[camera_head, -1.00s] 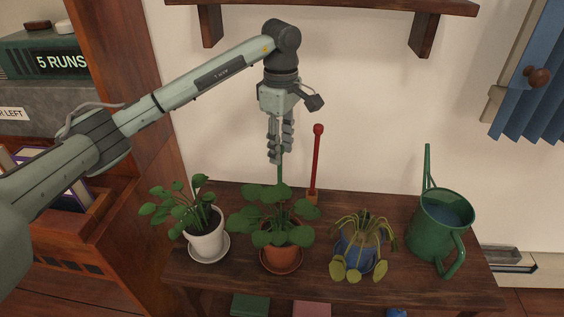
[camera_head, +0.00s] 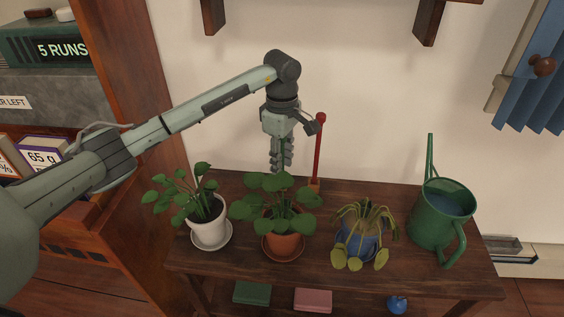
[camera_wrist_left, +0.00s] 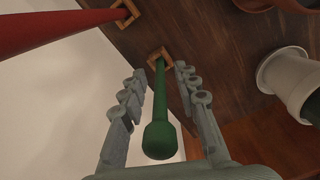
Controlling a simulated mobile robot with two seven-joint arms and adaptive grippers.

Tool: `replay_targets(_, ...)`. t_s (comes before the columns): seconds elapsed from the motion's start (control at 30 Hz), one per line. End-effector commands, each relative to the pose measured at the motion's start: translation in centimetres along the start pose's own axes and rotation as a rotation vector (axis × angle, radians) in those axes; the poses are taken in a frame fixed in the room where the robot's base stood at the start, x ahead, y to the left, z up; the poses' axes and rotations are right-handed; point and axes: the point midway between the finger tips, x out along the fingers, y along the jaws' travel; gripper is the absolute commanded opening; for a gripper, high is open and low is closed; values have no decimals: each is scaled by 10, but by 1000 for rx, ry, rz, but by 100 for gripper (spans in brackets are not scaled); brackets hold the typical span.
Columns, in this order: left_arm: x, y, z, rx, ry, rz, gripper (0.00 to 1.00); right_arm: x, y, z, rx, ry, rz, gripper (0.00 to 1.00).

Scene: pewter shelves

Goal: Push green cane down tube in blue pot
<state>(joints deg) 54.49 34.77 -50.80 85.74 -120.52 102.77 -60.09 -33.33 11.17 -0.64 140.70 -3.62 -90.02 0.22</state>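The green cane (camera_wrist_left: 160,105) stands in a small square wooden holder on the tabletop, its rounded knob towards the camera in the left wrist view. My left gripper (camera_wrist_left: 168,90) is open with its fingers on either side of the cane; gaps show on both sides. In the head view the left gripper (camera_head: 281,168) points down behind the middle plant, and the cane is mostly hidden there. The blue pot (camera_head: 357,246) stands to the right, holding a drooping yellow-green plant. I cannot make out a tube in it. My right gripper is not in view.
A red cane (camera_head: 319,150) stands in its own holder just right of the gripper. A white pot (camera_head: 207,227) and a terracotta pot (camera_head: 284,243) with leafy plants stand at left and centre. A green watering can (camera_head: 440,218) is at right. A bookcase is at left.

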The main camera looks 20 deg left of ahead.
Motion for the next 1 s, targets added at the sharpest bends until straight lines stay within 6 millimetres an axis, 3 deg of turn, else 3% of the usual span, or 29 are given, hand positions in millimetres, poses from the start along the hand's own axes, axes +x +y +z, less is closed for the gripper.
replay_targets(0.03,0,0,0,0,0,0,22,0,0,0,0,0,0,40)
replay_targets(0.2,0,0,0,0,0,0,0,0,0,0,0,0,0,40)
replay_targets(0.67,-6,0,0,0,0,0,0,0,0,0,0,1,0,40)
replay_targets(0.93,-45,1,-1,0,2,4,0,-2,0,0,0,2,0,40)
replay_targets(1.0,-51,-14,-11,-2,4,2,0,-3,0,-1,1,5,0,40)
